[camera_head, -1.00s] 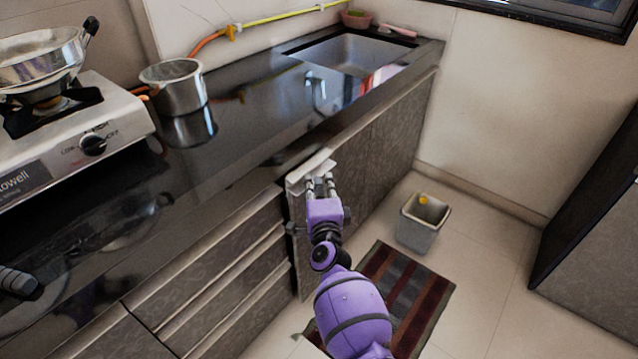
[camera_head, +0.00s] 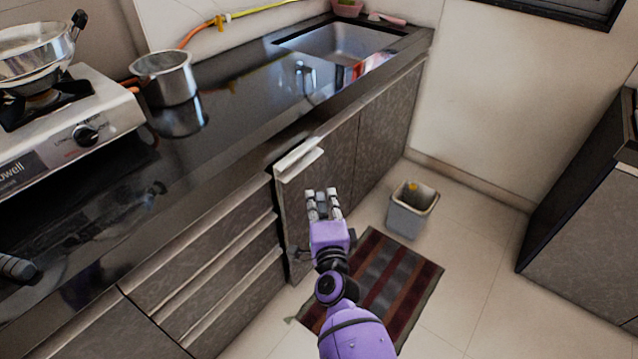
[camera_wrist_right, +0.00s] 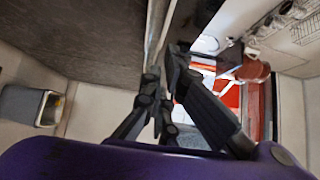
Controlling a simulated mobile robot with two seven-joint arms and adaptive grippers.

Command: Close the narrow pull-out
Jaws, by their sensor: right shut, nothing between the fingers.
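The narrow pull-out (camera_head: 294,215) is a dark grey textured front under the counter, with a pale handle strip (camera_head: 298,160) along its top. It stands beside the stack of drawers; how far out it is cannot be told from the head view. My right gripper (camera_head: 322,193) is shut and empty, just below and right of the handle strip in the head view. In the right wrist view my gripper (camera_wrist_right: 163,78) has its fingers close to a pale upright edge (camera_wrist_right: 157,30); contact is unclear there.
A grey bin (camera_head: 411,210) stands on the floor, with a striped mat (camera_head: 385,280) before the cabinets. The dark counter (camera_head: 235,110) carries a stove (camera_head: 60,125) and a steel pot (camera_head: 165,78). Floor right of the bin is clear.

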